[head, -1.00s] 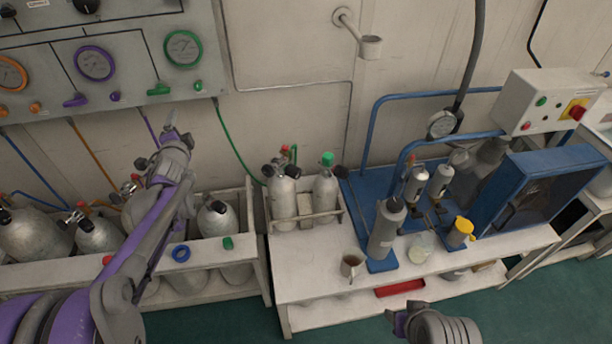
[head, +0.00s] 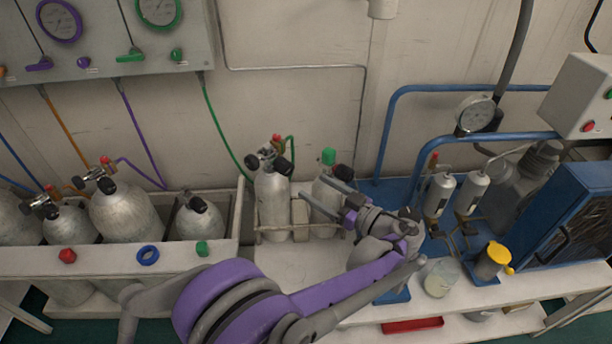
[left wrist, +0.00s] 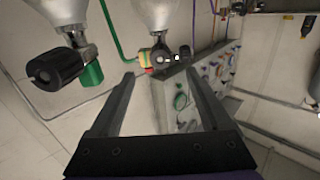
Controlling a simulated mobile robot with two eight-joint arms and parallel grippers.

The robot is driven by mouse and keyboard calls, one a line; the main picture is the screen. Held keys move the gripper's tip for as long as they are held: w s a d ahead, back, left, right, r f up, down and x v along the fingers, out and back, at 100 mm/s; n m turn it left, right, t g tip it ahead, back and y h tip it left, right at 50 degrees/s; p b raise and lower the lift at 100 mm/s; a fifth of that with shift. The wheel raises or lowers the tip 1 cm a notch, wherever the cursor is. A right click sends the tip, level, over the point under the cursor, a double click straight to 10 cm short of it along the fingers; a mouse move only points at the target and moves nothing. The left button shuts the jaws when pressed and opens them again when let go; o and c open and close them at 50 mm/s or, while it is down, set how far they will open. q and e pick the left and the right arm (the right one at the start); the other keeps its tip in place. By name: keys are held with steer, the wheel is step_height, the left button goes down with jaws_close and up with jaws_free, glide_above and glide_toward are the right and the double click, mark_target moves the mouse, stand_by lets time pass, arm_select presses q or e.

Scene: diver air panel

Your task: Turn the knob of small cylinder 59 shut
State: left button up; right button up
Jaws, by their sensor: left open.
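Two small grey cylinders stand in a rack on the white bench; I cannot read a number on either. The left one (head: 272,205) has black knobs and a green hose. The right one (head: 324,197) has a green cap and a black knob (head: 343,172). My left gripper (head: 314,188) is open and empty, its fingers in front of the right cylinder in the head view. In the left wrist view the black knob (left wrist: 55,69) with its green fitting (left wrist: 90,75) lies left of the jaws (left wrist: 158,78). The other cylinder's valve (left wrist: 160,60) shows beyond and between the fingertips. My right gripper is out of view.
Larger cylinders (head: 125,215) stand in a trough at the left, below the gauge panel (head: 105,35). A blue-framed station (head: 400,192) with small bottles and a yellow-lidded jar (head: 492,260) is at the right.

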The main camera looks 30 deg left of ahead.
mark_target(290, 171)
arm_select(q)
steer(key=b+x, duration=0.1)
steer(key=x, duration=0.9)
steer(key=shift+a+r+b, duration=0.15)
steer(key=shift+a+b, duration=0.15)
jaws_close()
